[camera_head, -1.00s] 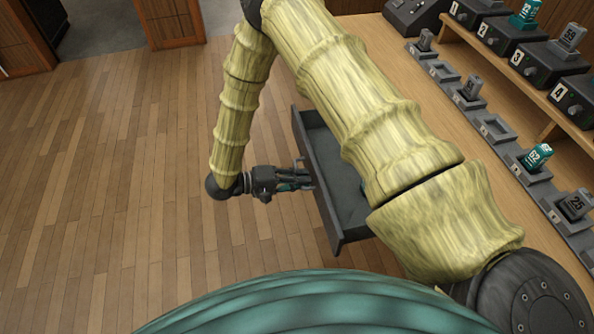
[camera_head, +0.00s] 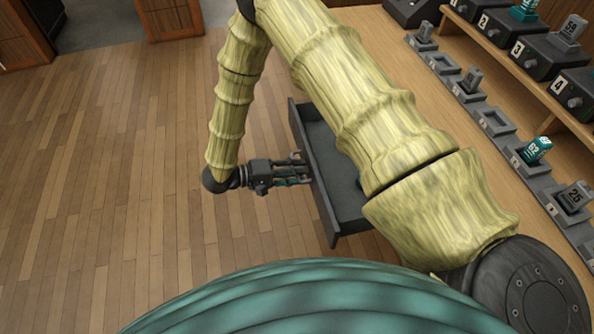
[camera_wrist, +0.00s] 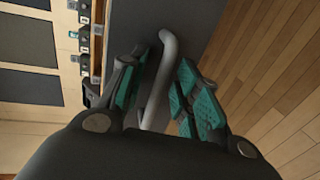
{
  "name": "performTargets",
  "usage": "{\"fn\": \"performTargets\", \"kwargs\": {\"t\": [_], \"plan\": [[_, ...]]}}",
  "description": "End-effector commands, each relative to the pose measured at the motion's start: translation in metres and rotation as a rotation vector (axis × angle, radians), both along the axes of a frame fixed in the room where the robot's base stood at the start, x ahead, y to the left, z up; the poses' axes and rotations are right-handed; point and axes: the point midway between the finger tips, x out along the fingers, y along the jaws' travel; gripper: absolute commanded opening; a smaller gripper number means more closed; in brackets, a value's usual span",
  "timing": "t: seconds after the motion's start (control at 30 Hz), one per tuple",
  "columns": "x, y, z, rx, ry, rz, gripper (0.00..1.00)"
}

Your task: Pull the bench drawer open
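The grey bench drawer (camera_head: 333,225) stands pulled out from under the wooden bench, left of my upper arm in the head view. Its inside shows, partly hidden by my arm. My gripper (camera_head: 300,170) is at the outer face of the drawer front, by the handle. In the wrist view the grey bar handle (camera_wrist: 163,75) runs between the two teal-padded fingers of my gripper (camera_wrist: 160,95). The fingers are spread, with gaps visible beside the bar. The drawer front (camera_wrist: 190,20) shows behind the handle.
The bench top (camera_head: 440,110) carries a row of grey numbered holders (camera_head: 497,122), some with small blocks. Black numbered boxes (camera_head: 538,62) stand on a raised shelf at the right. The wooden floor (camera_head: 110,190) left of the drawer is clear.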

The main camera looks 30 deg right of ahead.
Motion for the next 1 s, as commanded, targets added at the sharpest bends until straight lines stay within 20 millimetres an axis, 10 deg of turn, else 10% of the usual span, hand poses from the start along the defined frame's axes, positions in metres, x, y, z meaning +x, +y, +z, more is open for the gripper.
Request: {"fn": "performTargets", "kwargs": {"t": [1.0], "plan": [[0.027,0.114,0.024,0.000,0.000,0.001,0.32]]}}
